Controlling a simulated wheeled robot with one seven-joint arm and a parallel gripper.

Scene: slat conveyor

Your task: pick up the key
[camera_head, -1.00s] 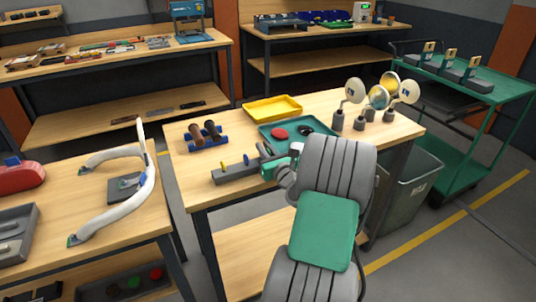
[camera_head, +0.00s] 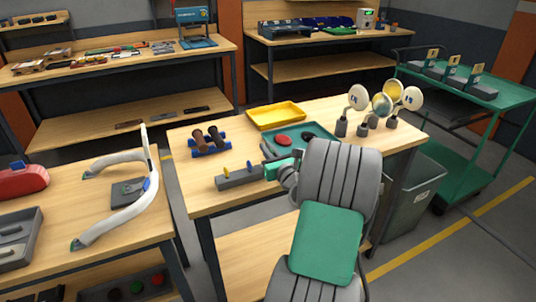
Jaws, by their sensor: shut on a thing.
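My gripper (camera_head: 273,158) is at the right end of a grey block (camera_head: 239,178) on the middle wooden table. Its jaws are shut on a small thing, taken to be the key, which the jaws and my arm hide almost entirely. A small yellow piece (camera_head: 225,172) and a small blue piece (camera_head: 249,164) stand upright on the block, left of my gripper. I cannot tell whether the held thing is clear of the block.
Behind my gripper lie a green tray (camera_head: 318,131) with a red piece (camera_head: 283,141) and a yellow tray (camera_head: 277,115). Dark rollers on a blue stand (camera_head: 209,142) are at left. Round-headed stands (camera_head: 357,98) are at right. A grey bin (camera_head: 412,195) stands beside the table.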

